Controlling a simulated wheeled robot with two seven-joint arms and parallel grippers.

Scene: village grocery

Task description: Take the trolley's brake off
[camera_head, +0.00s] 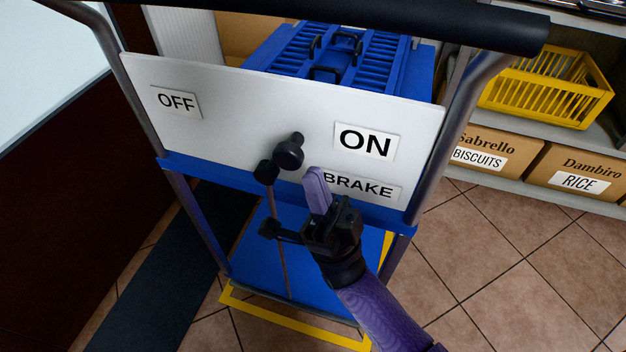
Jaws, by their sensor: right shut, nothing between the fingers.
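The trolley has a white panel (230,110) with an OFF label (176,101) at the left, an ON label (366,141) at the right and a BRAKE label (370,188) below ON. The black brake knob (289,153) stands out from the panel between OFF and ON, nearer to ON. My right gripper (316,188), with purple fingers, is shut and empty. Its fingertips are just right of and below the knob, in front of the panel, and seem apart from the knob. My left gripper is not in view.
The trolley's dark handle bar (400,22) crosses the top. Blue crates (325,55) are behind the panel. At the right, a shelf holds a yellow crate (545,98) above cartons of biscuits (490,150) and rice (575,178). The tiled floor at lower right is clear.

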